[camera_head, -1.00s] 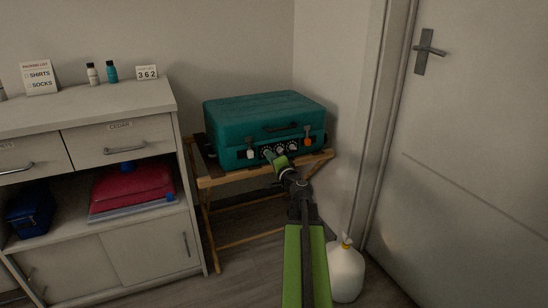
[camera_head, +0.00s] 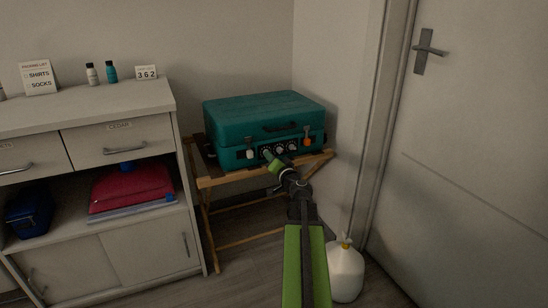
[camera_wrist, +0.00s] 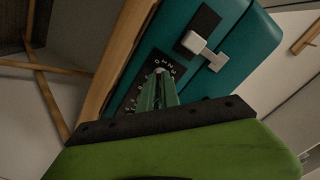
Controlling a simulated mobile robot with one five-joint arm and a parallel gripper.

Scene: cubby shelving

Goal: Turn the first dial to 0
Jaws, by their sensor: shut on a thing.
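A teal suitcase (camera_head: 262,118) lies on a wooden folding rack (camera_head: 206,182), its front facing me. A row of round dials (camera_head: 280,149) with pale rims runs along its front, between a white latch (camera_head: 250,154) and an orange tag (camera_head: 307,141). My gripper (camera_head: 266,154) is at the left end of the row, shut on the first dial, which it mostly hides. In the wrist view my gripper (camera_wrist: 159,84) points at the dark dial plate (camera_wrist: 150,78) with white digits; the dial's setting cannot be read. The white latch (camera_wrist: 204,50) is close by.
A pale cabinet (camera_head: 188,205) stands left, with a small "362" card (camera_head: 147,73) on top. A closed door (camera_head: 475,150) is at the right.

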